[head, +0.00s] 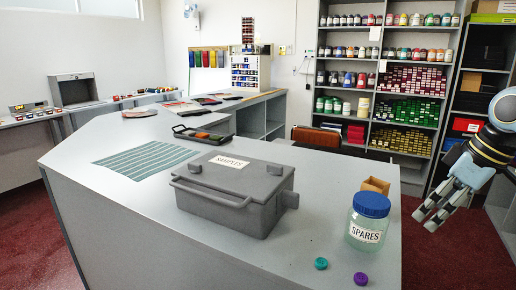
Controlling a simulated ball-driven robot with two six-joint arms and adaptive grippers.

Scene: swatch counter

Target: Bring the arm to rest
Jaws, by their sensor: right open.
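My right gripper (433,214) is at the right side of the head view, past the counter's right edge. Its fingers point down and to the left. It is open, and nothing shows between the fingers. It is apart from the glass jar (366,232) marked SPARES, which stands upright with a blue lid on the counter (130,222). My left gripper is not in the head view.
A grey lidded box (226,208) marked SAMPLES stands mid-counter. A small tan box (375,186) is behind the jar. A teal cap (321,263) and a purple cap (361,279) lie at the front. A striped mat (146,160) and a dark tray (202,136) lie behind. Shelves (384,75) line the back wall.

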